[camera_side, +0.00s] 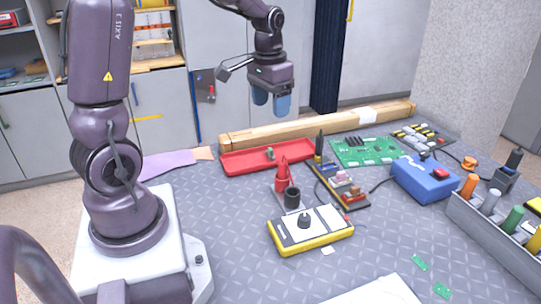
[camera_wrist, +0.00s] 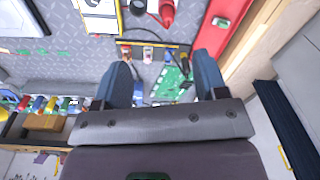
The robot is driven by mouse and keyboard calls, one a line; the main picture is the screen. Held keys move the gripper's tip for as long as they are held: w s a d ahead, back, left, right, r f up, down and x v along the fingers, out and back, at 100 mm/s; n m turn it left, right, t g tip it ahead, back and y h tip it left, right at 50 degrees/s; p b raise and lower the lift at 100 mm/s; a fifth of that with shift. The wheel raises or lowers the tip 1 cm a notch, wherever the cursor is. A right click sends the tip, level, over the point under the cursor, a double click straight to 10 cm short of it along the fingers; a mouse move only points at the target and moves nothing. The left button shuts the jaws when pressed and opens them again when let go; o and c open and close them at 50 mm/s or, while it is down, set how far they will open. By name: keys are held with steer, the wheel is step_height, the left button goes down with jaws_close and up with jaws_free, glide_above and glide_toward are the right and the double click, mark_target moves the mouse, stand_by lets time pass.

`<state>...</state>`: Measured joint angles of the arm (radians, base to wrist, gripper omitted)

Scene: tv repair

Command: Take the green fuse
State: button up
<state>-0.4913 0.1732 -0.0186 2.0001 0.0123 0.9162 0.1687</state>
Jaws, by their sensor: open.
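My gripper (camera_side: 271,104) hangs open and empty in the air above and behind the red tray. In the wrist view its two blue-grey fingers (camera_wrist: 163,66) are spread apart with nothing between them. A small greenish piece (camera_side: 269,153) lies in the red tray (camera_side: 240,163). It also shows in the wrist view (camera_wrist: 221,22), but it is too small to tell for sure whether it is the green fuse. A dark narrow holder (camera_side: 357,205) carries several small coloured pieces, pink, white and red among them. I cannot make out a clearly green one there.
A yellow multimeter (camera_side: 312,240), a red-handled tool (camera_side: 282,178) and a black cup (camera_side: 292,199) stand nearby. A green circuit board (camera_side: 365,150), a blue box (camera_side: 425,180) and a grey rack (camera_side: 490,232) of coloured handles are to the right. A wooden beam (camera_side: 310,129) lines the back edge.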

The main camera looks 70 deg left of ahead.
steer(key=w+a+f+m+g+h, duration=0.1)
steer(key=w+a+f, duration=0.3)
steer(key=a+f, duration=1)
steer(key=m, duration=0.3)
glide_above(271, 149)
steer(key=shift+t+y, duration=0.3)
steer(key=f, duration=0.4)
steer(key=shift+s+d+f, duration=0.1)
steer(key=shift+s+f, duration=0.15)
steer(key=shift+f, duration=0.1)
steer(key=f, duration=0.6)
steer(key=shift+w+f, duration=0.2)
steer(key=shift+f, duration=0.05)
steer(key=c, duration=0.7)
